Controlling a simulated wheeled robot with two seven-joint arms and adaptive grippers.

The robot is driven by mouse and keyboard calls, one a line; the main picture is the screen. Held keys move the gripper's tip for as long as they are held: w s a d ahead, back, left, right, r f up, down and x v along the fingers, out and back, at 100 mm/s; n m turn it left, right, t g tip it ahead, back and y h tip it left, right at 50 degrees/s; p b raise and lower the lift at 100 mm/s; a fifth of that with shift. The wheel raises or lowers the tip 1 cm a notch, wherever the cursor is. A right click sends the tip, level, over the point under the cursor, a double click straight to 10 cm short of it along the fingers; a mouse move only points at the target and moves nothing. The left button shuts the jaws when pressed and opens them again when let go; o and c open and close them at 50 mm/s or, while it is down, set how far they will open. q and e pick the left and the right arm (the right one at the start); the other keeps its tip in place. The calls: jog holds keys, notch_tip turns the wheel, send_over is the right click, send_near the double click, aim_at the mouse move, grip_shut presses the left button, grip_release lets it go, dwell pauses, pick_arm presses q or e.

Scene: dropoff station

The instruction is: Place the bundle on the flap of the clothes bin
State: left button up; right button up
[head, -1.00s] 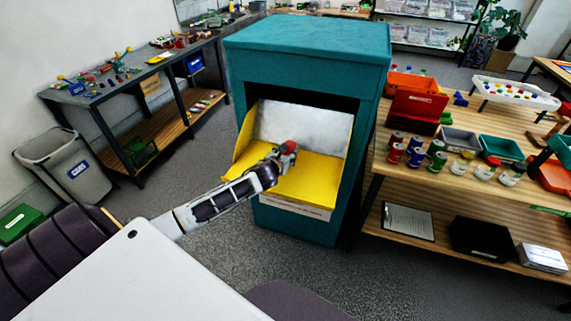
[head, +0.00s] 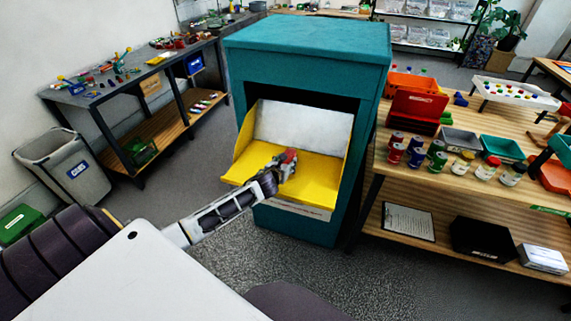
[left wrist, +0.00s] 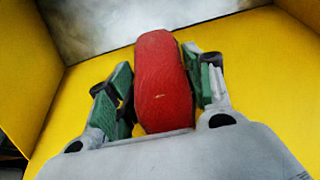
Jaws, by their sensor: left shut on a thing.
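The clothes bin (head: 307,62) is a tall teal box with an open front. Its yellow flap (head: 318,178) is folded down, with yellow side walls and a pale grey back plate (head: 290,125). My left gripper (head: 285,164) is over the flap and shut on the red bundle (head: 290,156). In the left wrist view the bundle (left wrist: 163,80) is a rounded red roll between the green-padded fingers (left wrist: 165,90), with the yellow flap (left wrist: 255,65) around it. I cannot tell whether the bundle touches the flap. My right gripper is not in view.
A wooden table (head: 445,178) with cans, jars and trays stands close on the bin's right. A grey waste bin (head: 68,165) and a workbench (head: 95,92) are at the left. Grey floor is clear between the workbench and the clothes bin.

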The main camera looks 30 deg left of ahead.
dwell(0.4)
pick_arm(q)
jog(key=o, duration=1.1)
jog(key=shift+f, duration=0.1)
jog(key=shift+s, duration=0.1)
jog(key=shift+v, duration=5.95)
